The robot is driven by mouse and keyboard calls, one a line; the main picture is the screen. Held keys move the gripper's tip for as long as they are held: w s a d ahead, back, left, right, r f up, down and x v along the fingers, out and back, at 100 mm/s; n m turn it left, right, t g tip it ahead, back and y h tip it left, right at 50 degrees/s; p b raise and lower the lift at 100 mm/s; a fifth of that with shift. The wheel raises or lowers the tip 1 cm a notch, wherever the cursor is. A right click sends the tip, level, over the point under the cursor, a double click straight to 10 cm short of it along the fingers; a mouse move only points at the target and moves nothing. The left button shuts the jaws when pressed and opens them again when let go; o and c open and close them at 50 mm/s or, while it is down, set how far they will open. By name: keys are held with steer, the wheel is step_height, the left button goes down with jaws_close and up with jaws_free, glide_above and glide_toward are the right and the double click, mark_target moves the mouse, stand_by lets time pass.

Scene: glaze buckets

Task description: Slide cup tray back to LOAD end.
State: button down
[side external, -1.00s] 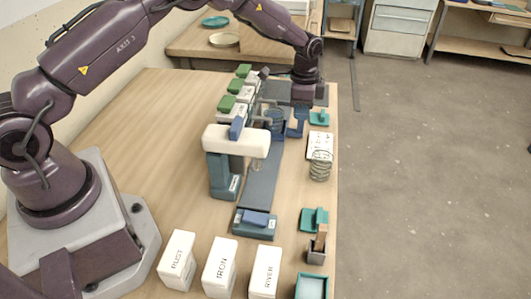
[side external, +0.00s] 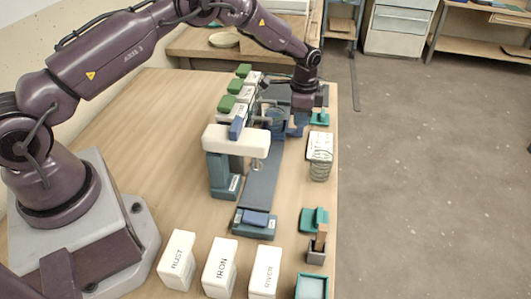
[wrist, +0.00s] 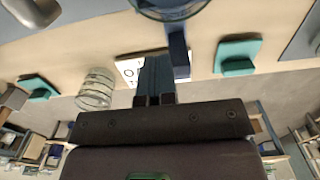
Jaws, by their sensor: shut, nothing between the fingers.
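The blue cup tray (side external: 293,131) sits on the long dark track (side external: 262,185) near its far part, beyond the white-topped gantry. A clear cup (side external: 274,117) stands on it. In the wrist view a blue upright part of the tray (wrist: 179,52) shows, with the cup's rim (wrist: 170,10) at the top edge. My gripper (wrist: 155,66) is shut and empty, its fingers just beside that blue part; I cannot tell whether they touch. In the side view my gripper hides part of the tray's far side. No LOAD label is readable.
The white gantry (side external: 236,140) spans the track. White blocks (side external: 220,266) stand in front. A blue block (side external: 255,219) sits at the near track end.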

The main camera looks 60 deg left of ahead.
steer(key=shift+w+a, duration=1)
steer(key=shift+a, duration=0.05)
steer(key=shift+w+a, duration=1.4)
step_height(320, 180, up, 7)
steer(key=shift+s+d, duration=0.2)
steer(key=shift+s, duration=0.05)
stand_by(0.7)
